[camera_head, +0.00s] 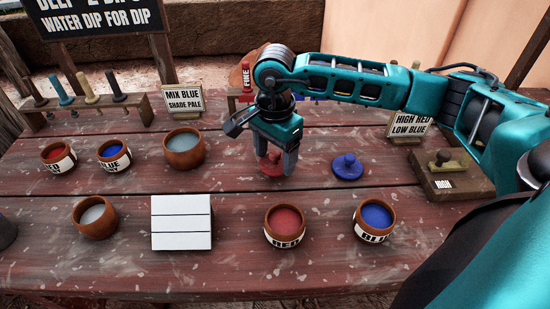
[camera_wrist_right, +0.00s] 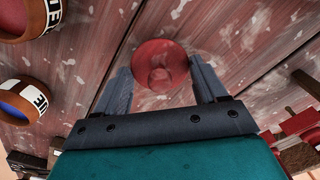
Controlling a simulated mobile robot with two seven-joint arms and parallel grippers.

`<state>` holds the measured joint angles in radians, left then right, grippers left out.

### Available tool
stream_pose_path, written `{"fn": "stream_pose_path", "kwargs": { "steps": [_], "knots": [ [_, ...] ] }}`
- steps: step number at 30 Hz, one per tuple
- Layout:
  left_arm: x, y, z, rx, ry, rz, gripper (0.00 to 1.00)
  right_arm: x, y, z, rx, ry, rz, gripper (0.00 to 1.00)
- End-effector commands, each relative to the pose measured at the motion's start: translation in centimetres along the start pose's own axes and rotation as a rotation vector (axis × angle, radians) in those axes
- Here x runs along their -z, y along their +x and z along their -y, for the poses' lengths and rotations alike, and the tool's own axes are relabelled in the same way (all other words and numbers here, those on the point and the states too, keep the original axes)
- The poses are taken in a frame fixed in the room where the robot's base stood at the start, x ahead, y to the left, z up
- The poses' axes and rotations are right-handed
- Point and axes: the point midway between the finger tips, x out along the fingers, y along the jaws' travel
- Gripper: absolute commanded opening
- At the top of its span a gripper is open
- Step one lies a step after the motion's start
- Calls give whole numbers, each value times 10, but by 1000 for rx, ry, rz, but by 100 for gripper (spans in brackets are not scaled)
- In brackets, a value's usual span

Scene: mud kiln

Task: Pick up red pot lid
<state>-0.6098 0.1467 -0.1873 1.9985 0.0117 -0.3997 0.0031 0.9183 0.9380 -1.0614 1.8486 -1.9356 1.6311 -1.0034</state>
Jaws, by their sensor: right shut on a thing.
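The red pot lid (camera_head: 271,166) is a round red disc with a knob, at the middle of the table. My right gripper (camera_head: 274,168) points down over it, with its fingers at both sides of the knob. In the right wrist view the lid (camera_wrist_right: 160,64) shows between the fingertips of my right gripper (camera_wrist_right: 162,88). The gripper is shut on the lid, which looks at or very near the table top; I cannot tell whether it touches. The red pot (camera_head: 285,226) stands open in front of it. My left gripper is not in view.
A blue lid (camera_head: 347,167) lies just right of my right gripper. A blue pot (camera_head: 373,220), a white panel (camera_head: 181,222), and several small bowls stand on the table (camera_head: 230,270). A tool rack (camera_head: 88,110) and signs stand at the back. A stamp block (camera_head: 450,175) is at right.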

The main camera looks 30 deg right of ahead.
Motion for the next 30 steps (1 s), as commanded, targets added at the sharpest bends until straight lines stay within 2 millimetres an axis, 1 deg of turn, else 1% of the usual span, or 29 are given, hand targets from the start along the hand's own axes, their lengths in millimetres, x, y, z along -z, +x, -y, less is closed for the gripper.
{"fn": "stream_pose_path", "kwargs": {
  "steps": [1, 2, 5, 12, 15, 18, 21, 24, 30],
  "knots": [
    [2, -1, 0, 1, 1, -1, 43, 0, -10, 1, 4, 0, -1, 42],
    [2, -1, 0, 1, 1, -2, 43, 1, -16, 1, 5, 0, -2, 42],
    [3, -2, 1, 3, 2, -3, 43, 0, -41, 1, 8, -1, -1, 42],
    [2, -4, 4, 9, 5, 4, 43, 0, -113, 1, 7, -1, -1, 42],
    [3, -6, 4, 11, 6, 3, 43, 0, -138, 1, 6, -1, -1, 42],
    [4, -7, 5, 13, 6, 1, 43, 0, -156, 0, 4, -1, 0, 42],
    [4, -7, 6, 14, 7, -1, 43, 0, -170, 0, 3, 0, 0, 42],
    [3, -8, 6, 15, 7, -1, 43, 0, -178, 0, 2, 0, 0, 42],
    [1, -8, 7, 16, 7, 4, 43, 0, -182, 0, 0, -1, 0, 42]
  ]
}}
